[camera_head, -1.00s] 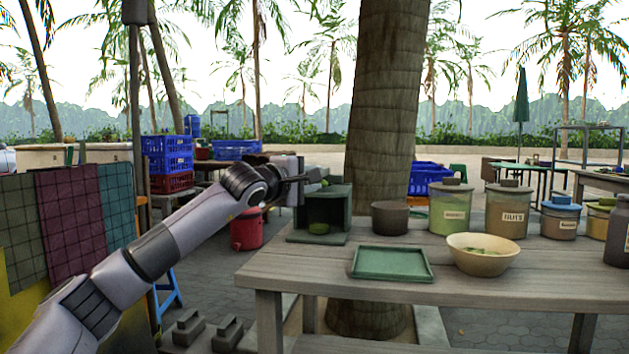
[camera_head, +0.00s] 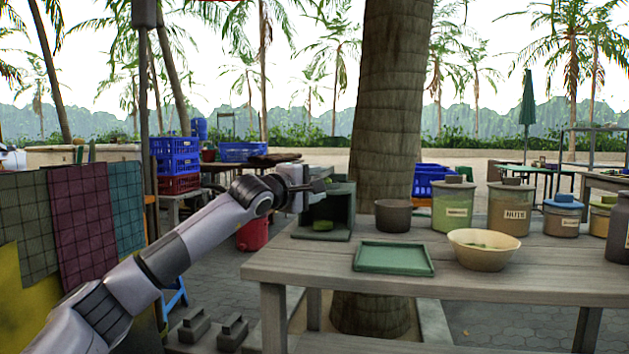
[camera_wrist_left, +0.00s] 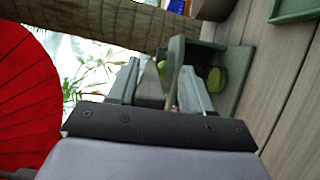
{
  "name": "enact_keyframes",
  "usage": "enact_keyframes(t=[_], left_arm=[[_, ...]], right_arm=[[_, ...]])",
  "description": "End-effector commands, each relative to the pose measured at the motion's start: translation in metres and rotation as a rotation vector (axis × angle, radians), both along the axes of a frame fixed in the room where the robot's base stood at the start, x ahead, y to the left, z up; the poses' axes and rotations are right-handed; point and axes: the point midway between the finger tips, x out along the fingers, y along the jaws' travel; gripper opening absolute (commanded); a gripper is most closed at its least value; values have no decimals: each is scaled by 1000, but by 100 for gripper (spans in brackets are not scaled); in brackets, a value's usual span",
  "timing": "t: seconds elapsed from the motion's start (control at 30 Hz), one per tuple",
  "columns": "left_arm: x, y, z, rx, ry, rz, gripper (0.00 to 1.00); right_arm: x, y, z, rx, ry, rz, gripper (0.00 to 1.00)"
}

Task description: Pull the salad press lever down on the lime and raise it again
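The salad press (camera_head: 343,212) is a dark green open-fronted box at the left end of the wooden table. A green lime (camera_head: 323,225) sits inside at its base; the lime also shows in the wrist view (camera_wrist_left: 215,80). My left gripper (camera_head: 322,186) is at the top of the press, above the lime. In the wrist view my left gripper's fingers (camera_wrist_left: 160,75) are spread apart. A grey-green block, apparently the lever (camera_wrist_left: 150,88), lies between them, near one finger. Whether they touch it is unclear. Another green round piece shows behind the fingers. My right gripper is out of view.
A green tray (camera_head: 394,272), a dark bowl (camera_head: 392,216), a tan bowl (camera_head: 480,266) and several lidded jars (camera_head: 453,210) stand on the table (camera_head: 330,270) to the right. A large tree trunk (camera_head: 388,110) rises behind. A red round object (camera_wrist_left: 25,100) fills the wrist view's left side.

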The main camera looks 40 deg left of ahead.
Motion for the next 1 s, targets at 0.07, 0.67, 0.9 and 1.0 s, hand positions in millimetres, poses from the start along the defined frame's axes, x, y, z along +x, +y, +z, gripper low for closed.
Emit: enact_keyframes(t=[0.07,0.67,0.9,1.0], left_arm=[[0,0,2,-2,-4,0,49],[-40,-4,2,0,-6,3,49],[-65,-9,2,-1,-6,2,49],[-69,-10,2,-2,-5,1,49]], right_arm=[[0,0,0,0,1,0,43],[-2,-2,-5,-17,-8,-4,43],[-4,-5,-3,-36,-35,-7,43],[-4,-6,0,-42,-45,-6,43]])
